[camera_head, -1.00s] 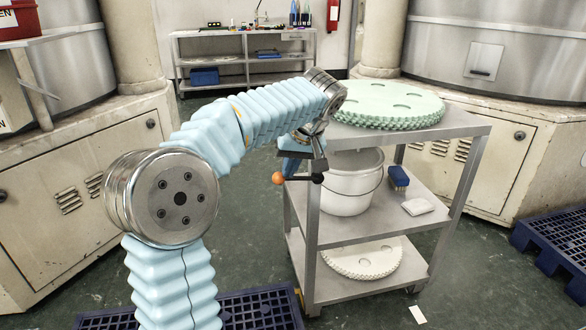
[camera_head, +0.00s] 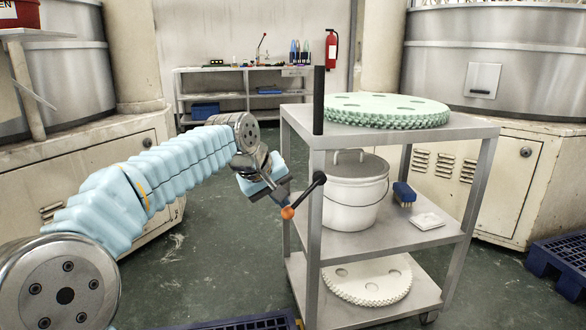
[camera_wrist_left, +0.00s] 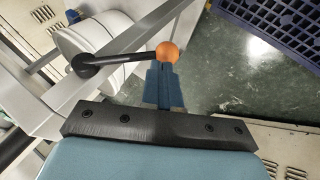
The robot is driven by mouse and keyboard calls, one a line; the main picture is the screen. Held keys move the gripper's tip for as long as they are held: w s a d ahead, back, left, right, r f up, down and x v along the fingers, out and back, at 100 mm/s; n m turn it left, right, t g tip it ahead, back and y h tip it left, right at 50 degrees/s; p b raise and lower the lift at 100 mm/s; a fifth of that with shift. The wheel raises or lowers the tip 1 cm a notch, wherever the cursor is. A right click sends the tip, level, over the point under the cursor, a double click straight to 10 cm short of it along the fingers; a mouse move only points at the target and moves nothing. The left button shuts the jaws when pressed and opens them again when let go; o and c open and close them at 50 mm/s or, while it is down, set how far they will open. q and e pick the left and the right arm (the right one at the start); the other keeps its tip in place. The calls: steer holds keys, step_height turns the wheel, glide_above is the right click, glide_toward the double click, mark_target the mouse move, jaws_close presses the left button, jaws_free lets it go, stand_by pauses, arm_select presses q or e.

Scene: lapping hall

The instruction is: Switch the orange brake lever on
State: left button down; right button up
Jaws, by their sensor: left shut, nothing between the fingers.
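The brake lever is a black rod with an orange ball knob (camera_head: 288,212), on a dark pivot at the front left post of the grey cart (camera_head: 335,142). In the head view the lever slants down and left from the pivot. In the left wrist view the orange knob (camera_wrist_left: 167,52) is just beyond the fingertips, with the rod running left to the pivot. My left gripper (camera_head: 283,200) is shut and empty, its blue fingers (camera_wrist_left: 163,85) pointing at the knob. I cannot tell whether they touch it. My right gripper is not in view.
The cart carries a green toothed disc (camera_head: 385,110) on top, a white lidded bucket (camera_head: 350,205) and a blue brush (camera_head: 404,193) on the middle shelf. A black upright handle (camera_head: 319,100) rises at its corner.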

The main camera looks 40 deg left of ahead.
arm_select(q)
steer(key=shift+w+f, duration=0.1)
steer(key=shift+f, duration=0.5)
steer(key=shift+d+f, duration=0.1)
steer(key=p+v, duration=0.5)
steer(key=v, duration=0.8)
steer(key=shift+a+r+p, duration=0.25)
steer(key=shift+a+p, duration=0.05)
steer(key=shift+a, duration=0.1)
